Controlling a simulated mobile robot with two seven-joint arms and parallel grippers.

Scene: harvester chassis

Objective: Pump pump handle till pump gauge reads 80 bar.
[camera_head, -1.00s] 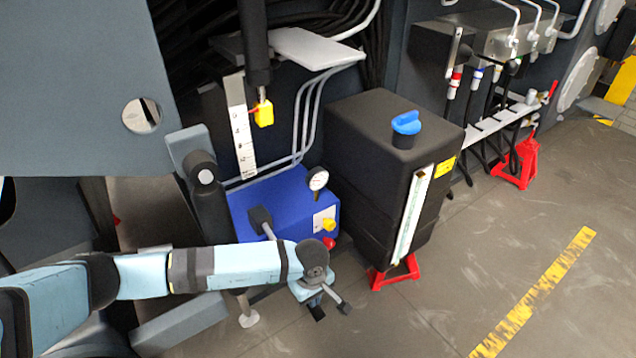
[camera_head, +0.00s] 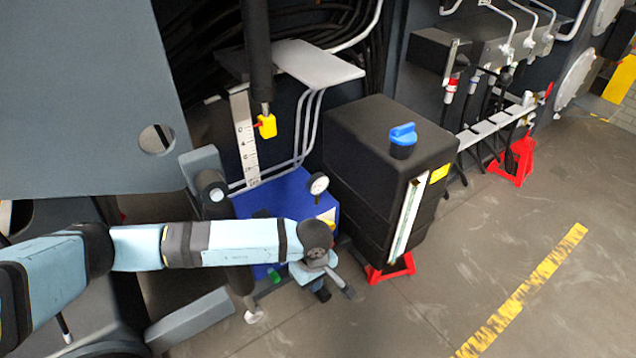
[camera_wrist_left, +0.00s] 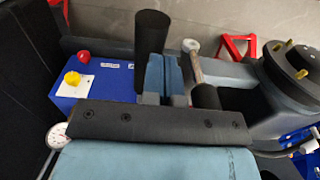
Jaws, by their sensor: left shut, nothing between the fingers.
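The pump is a blue box (camera_head: 298,192) at the middle of the head view. It also shows at the left of the left wrist view (camera_wrist_left: 112,78). Its round white gauge (camera_head: 318,184) stands on top; the reading is too small to tell. In the left wrist view a black upright cylinder, apparently the handle grip (camera_wrist_left: 152,35), stands at the fingertips. My left gripper (camera_wrist_left: 163,75) is shut and empty close beside it; contact cannot be told. My right gripper is not in view.
A black tank (camera_head: 375,145) with a blue cap stands right of the pump on a red stand (camera_head: 392,270). A grey panel (camera_head: 75,90) fills the upper left. A white-scaled strip (camera_head: 244,135) hangs behind the pump. The floor at right is clear.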

